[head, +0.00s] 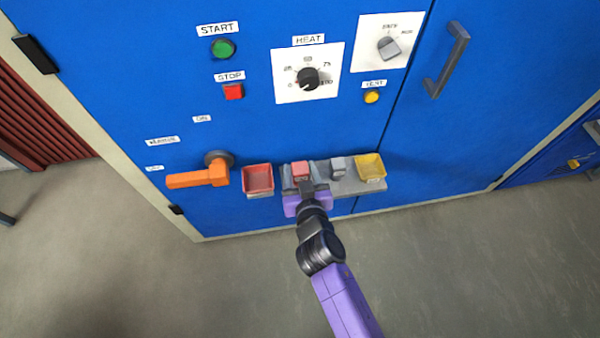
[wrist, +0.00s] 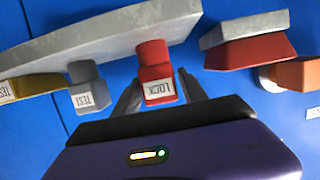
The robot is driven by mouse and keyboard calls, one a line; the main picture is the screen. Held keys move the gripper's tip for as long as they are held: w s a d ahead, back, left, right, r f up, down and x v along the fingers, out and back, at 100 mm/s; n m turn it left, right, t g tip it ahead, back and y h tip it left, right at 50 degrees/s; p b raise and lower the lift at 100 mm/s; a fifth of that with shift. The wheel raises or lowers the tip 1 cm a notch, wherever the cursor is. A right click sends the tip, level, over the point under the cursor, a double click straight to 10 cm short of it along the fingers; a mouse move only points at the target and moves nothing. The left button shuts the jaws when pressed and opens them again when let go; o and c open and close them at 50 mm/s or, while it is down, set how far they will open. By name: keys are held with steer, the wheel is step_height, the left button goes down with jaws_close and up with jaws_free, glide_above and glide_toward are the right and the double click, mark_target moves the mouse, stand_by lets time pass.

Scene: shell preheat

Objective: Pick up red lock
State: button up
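The red lock (head: 300,168) is a small red block with a white LOCK label, on the grey shelf (head: 347,187) of the blue cabinet. It also shows in the wrist view (wrist: 154,62), near the middle. My gripper (head: 304,180) is at the shelf front, directly before the lock. In the wrist view its two dark fingers (wrist: 158,92) stand apart, one on each side of the lock. They look open; whether either finger touches the lock is hard to tell.
A red tray (head: 258,179) and an orange handle (head: 198,179) are to the left. Buttons and a HEAT dial (head: 308,78) are above. The floor in front is clear.

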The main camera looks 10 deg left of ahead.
jaws_close()
